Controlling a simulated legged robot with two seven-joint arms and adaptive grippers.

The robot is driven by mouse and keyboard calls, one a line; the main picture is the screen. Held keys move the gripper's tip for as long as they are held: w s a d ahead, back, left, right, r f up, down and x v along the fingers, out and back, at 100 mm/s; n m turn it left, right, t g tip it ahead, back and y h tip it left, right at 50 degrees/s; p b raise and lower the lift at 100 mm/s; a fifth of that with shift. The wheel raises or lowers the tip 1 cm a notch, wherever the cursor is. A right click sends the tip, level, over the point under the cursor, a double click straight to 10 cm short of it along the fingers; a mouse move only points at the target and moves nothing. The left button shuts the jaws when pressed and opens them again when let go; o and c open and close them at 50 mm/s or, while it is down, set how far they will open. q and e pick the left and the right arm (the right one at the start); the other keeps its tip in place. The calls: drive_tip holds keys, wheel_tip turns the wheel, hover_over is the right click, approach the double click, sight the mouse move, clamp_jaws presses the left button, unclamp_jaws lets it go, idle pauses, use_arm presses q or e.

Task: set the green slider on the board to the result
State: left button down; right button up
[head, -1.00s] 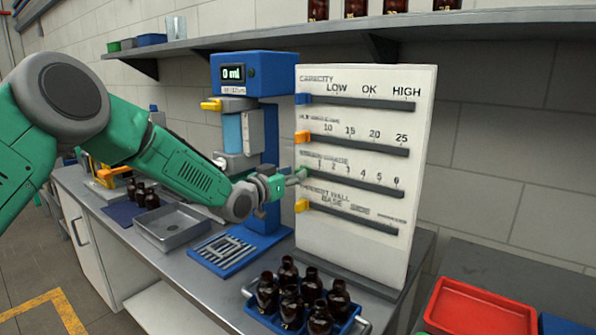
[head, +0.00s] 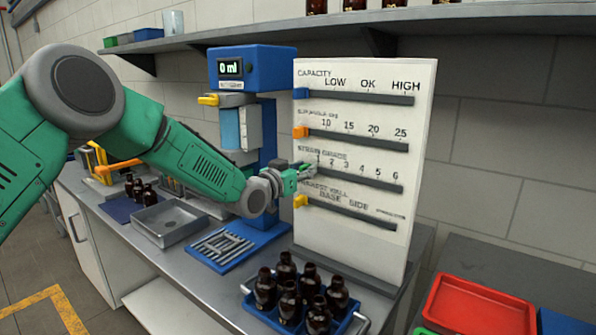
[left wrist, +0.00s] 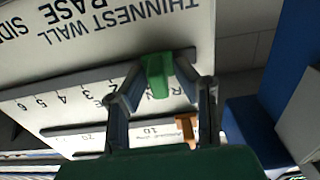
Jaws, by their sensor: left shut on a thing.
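The white board (head: 362,260) stands upright on the bench with several slider rails. The green slider (left wrist: 157,76) sits on the strain-grade rail (head: 365,185), numbered 1 to 6, near the low end by the 1. My left gripper (head: 304,174) is at that end and shut on the green slider; in the left wrist view the slider is between the fingers (left wrist: 163,95). In the head view the fingers mostly hide it. The bottle station's display (head: 231,68) reads 0 ml. My right gripper is not in view.
A blue slider (head: 301,93) and an orange slider (head: 301,132) are above, a yellow slider (head: 301,202) below, all at left ends. A blue crate (head: 346,322) of amber bottles stands before the board. A red tray (head: 478,308) is at right.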

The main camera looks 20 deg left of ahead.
sight(361, 178)
use_arm(q)
drive_tip(key=s+d, duration=0.1)
drive_tip(key=d, duration=0.3)
drive_tip(key=s+d+b, duration=0.1)
drive_tip(key=s+d, duration=0.1)
drive_tip(key=d, duration=0.2)
drive_tip(key=s+d, duration=0.1)
drive_tip(key=d, duration=0.3)
drive_tip(key=shift+s+f, duration=0.25)
drive_tip(key=shift+f, duration=0.05)
drive_tip(key=shift+s+d+b, duration=0.25)
drive_tip(key=shift+d+b, duration=0.05)
drive_tip(key=shift+d, duration=0.3)
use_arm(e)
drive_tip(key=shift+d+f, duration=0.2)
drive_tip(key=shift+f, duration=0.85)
use_arm(q)
drive_tip(key=shift+d+f, duration=0.1)
drive_tip(key=c, duration=1.6)
unclamp_jaws()
drive_tip(key=shift+s, duration=0.1)
drive_tip(key=shift+o, duration=0.2)
drive_tip(key=shift+s+r, duration=0.1)
drive_tip(key=shift+r, duration=0.15)
drive_tip(key=v, duration=1.2)
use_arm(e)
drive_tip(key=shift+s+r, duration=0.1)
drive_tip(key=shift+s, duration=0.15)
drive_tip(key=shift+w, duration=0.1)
